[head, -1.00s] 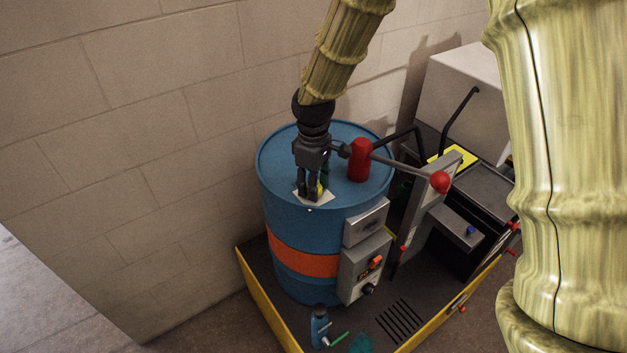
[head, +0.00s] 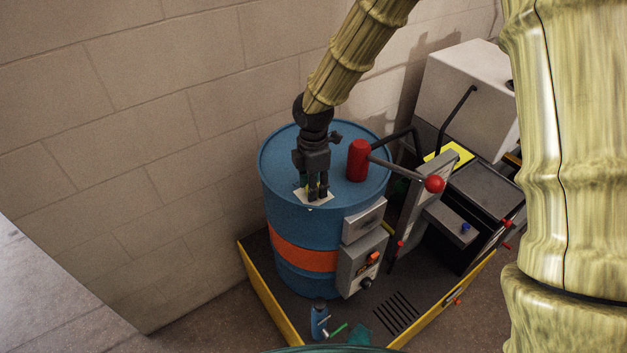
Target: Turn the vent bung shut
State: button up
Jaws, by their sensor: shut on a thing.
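The blue drum (head: 283,215) with an orange band stands upright in front of the block wall. My gripper (head: 317,194) points straight down at the near part of the drum's lid. Its fingers are shut on the vent bung, which they almost wholly hide. A pale square plate (head: 328,199) shows around the fingertips on the lid. How far the bung is turned cannot be seen.
Grey boxes (head: 362,262) hang on the drum's front. A blue bottle (head: 319,318) stands on the yellow-edged platform (head: 268,302).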

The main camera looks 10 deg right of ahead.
jog(key=shift+w+r+n+p, duration=0.1)
jog(key=shift+n+p, duration=0.35)
jog(key=shift+n, duration=0.75)
jog(key=o, duration=1)
notch_tip(320, 180, up, 12)
jog(key=shift+f, duration=0.1)
